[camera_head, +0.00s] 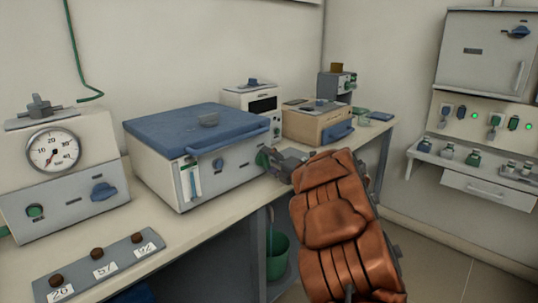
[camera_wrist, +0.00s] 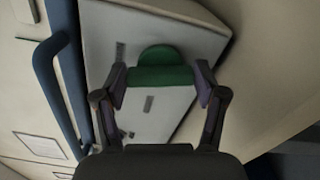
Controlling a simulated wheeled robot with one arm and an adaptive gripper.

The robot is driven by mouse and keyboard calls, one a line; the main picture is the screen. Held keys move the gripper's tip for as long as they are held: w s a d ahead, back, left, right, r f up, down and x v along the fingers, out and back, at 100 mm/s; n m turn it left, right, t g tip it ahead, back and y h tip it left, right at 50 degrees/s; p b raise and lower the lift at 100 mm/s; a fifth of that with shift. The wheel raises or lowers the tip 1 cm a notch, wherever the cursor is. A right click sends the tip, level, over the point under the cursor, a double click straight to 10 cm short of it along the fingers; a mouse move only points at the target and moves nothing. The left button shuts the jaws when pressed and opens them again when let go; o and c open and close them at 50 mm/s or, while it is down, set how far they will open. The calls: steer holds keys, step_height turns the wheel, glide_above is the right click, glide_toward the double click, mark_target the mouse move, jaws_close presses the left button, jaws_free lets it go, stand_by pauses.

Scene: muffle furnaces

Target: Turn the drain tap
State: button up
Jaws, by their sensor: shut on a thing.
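The green drain tap (camera_head: 262,159) sits low at the right end of the front of a white box (camera_head: 242,174) with a blue lid (camera_head: 190,128). It also shows in the wrist view (camera_wrist: 160,67), with a rounded top and a wider body. My gripper (camera_head: 272,160) reaches it from the right. In the wrist view my gripper's two fingers (camera_wrist: 160,80) are shut on the tap's two sides. In the head view my arm and gripper hide part of the bench beside the tap.
A blue handle bar (camera_wrist: 62,95) runs close beside my fingers. A beige box (camera_head: 302,126) stands right of the tap on the bench. A dial instrument (camera_head: 52,150) and a labelled strip (camera_head: 103,262) are at left. A green bucket (camera_head: 277,258) is below.

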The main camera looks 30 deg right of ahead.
steer(key=shift+m+p, duration=1.2)
steer(key=shift+m, duration=0.4)
steer(key=o, duration=1.1)
steer(key=shift+o, duration=0.2)
steer(key=v, duration=1.2)
